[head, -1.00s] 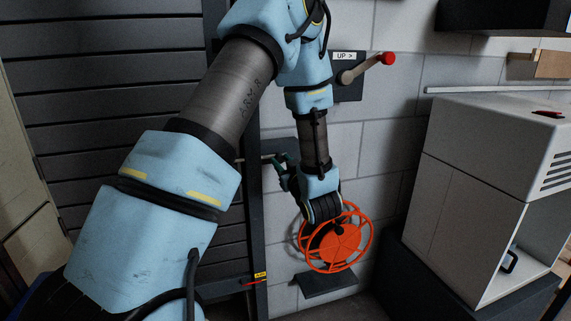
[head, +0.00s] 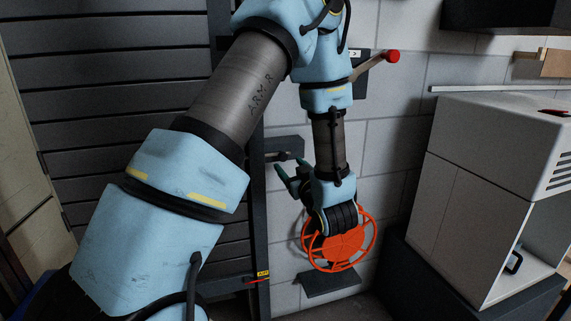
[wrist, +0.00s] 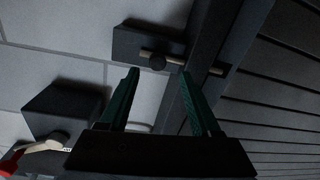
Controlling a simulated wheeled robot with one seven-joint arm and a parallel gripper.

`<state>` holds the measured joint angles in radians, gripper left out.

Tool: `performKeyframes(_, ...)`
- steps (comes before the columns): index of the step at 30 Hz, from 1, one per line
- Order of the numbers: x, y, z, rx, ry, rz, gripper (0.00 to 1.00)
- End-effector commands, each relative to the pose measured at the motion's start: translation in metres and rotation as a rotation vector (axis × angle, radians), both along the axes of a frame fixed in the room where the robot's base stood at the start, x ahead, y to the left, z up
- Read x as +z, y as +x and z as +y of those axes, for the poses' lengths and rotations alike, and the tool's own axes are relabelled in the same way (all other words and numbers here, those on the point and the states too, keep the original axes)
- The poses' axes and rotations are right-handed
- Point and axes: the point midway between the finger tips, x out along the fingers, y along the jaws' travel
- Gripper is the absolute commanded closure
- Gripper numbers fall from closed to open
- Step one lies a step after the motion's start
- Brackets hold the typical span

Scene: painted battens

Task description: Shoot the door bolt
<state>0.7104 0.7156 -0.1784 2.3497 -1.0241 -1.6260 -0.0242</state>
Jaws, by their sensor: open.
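The door bolt is a thin metal rod with a dark round knob (wrist: 158,63), on a dark plate (wrist: 138,40) fixed to the block wall in the wrist view. The rod runs right toward the dark door post, and a short length shows across the post. In the head view the bolt plate (head: 285,144) sits beside the slatted door (head: 120,70). My gripper (wrist: 160,73) is open and empty, with green fingers either side of a gap below the knob in the wrist picture. Contact with the knob does not show. In the head view my gripper (head: 292,166) is just below the plate.
An orange hose reel (head: 345,262) lies behind and below my wrist. A lever with a red knob (head: 392,56) sticks out above right. A white cabinet (head: 475,180) stands at right. A small yellow tag (head: 263,273) is low on the door post.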

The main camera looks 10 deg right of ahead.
Motion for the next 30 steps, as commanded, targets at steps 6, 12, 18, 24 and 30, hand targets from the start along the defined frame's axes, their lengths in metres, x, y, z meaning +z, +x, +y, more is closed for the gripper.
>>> performKeyframes(6,-0.001,-0.041,-0.008,-0.003,0.001,-0.001,0.36)
performKeyframes(12,0.000,-0.059,-0.011,0.000,0.000,-0.001,0.36)
performKeyframes(18,0.000,-0.062,-0.011,0.002,0.000,-0.002,0.36)
performKeyframes(24,0.000,-0.060,-0.010,0.000,-0.004,0.004,0.36)
performKeyframes(30,-0.012,-0.033,-0.002,-0.048,-0.072,0.149,0.36)
